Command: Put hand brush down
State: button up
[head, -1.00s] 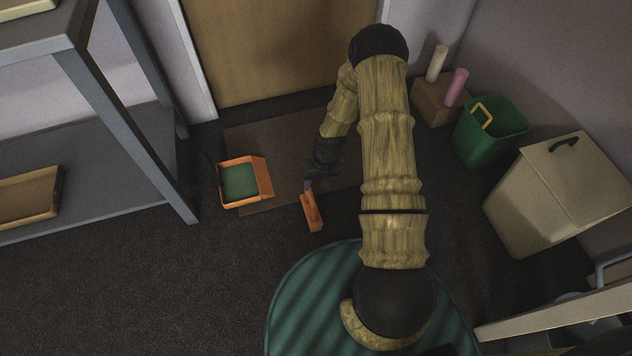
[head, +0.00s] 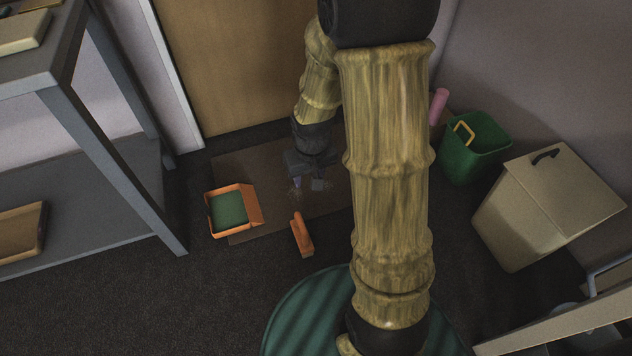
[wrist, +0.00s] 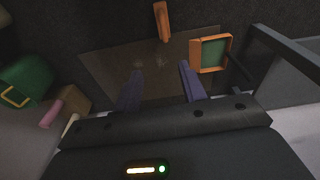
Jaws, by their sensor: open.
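The orange hand brush (head: 302,236) lies at the front edge of the brown mat (head: 240,165), partly on the dark floor. It also shows at the top of the wrist view (wrist: 161,21). My gripper (head: 309,185) is open and empty above the mat, behind the brush and apart from it. In the wrist view its two purple fingers are spread (wrist: 160,92) with only mat between them.
An orange dustpan-like tray (head: 256,207) with a green inside sits left of the brush. A grey shelf (head: 165,225) stands at the left. A green bin (head: 475,160) and a beige lidded box (head: 535,215) stand at the right. Floor in front is clear.

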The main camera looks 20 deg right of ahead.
jog(key=s+a+r+t, duration=0.1)
jog(key=s+r, duration=0.6)
jog(key=s, duration=0.1)
jog(key=shift+r, duration=0.35)
jog(key=shift+a, duration=0.1)
jog(key=w+p+v, duration=0.3)
jog(key=p+v, duration=1.3)
jog(key=w+r+p+v, duration=0.1)
jog(key=w+p+v, duration=0.3)
jog(key=p+v, duration=1.2)
jog(key=w+r+p+v, duration=0.1)
jog(key=w+p+v, duration=0.3)
jog(key=p+v, duration=1.2)
jog(key=shift+s+r+p, duration=0.15)
jog(key=shift+r+p, duration=0.35)
jog(key=shift+p, duration=0.4)
